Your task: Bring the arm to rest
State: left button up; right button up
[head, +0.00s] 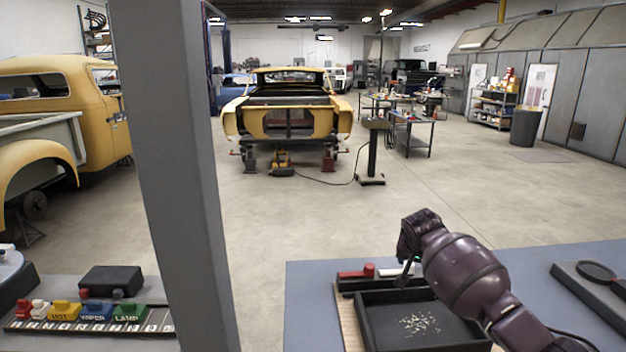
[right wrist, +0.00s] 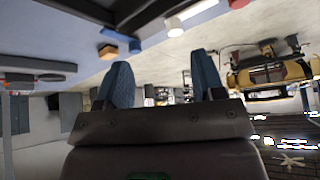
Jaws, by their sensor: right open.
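My right arm comes in from the lower right of the head view. Its dark gripper (head: 408,262) hangs above the back edge of a black tray, apart from the surfaces as far as I can tell. In the right wrist view the two blue fingers of this gripper (right wrist: 163,78) stand wide apart with nothing between them. My left gripper is not in view.
The black tray (head: 372,318) holds small pale bits on a blue-grey table (head: 306,290). A red piece (head: 356,273) lies behind it. Black equipment (head: 595,285) stands right. A grey post (head: 180,150) crosses the left side. Labelled coloured blocks (head: 97,312) sit lower left.

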jog(key=w+a+r+n+t+y, duration=0.2)
jog(key=a+r+n+t, duration=0.3)
jog(key=a+r, duration=0.15)
jog(key=s+a+f+n+t+y, duration=0.25)
jog(key=s+f+n+t, duration=0.2)
jog(key=s, duration=0.45)
jog(key=s+d+f+m+g, duration=0.1)
jog(key=s+d+f, duration=0.2)
jog(key=s+f, duration=0.5)
jog(key=s+d+f+m+g+h, duration=0.1)
jog(key=s+d+f, duration=0.3)
jog(key=s, duration=1.3)
jog(key=s+d+f+m+g+h, duration=0.1)
jog(key=s+d+f, duration=0.2)
jog(key=s+f, duration=0.9)
jog(key=shift+s+d+f+g+b, duration=0.15)
jog(key=shift+s+g+b, duration=0.2)
jog(key=shift+s, duration=0.2)
jog(key=shift+w+d, duration=0.1)
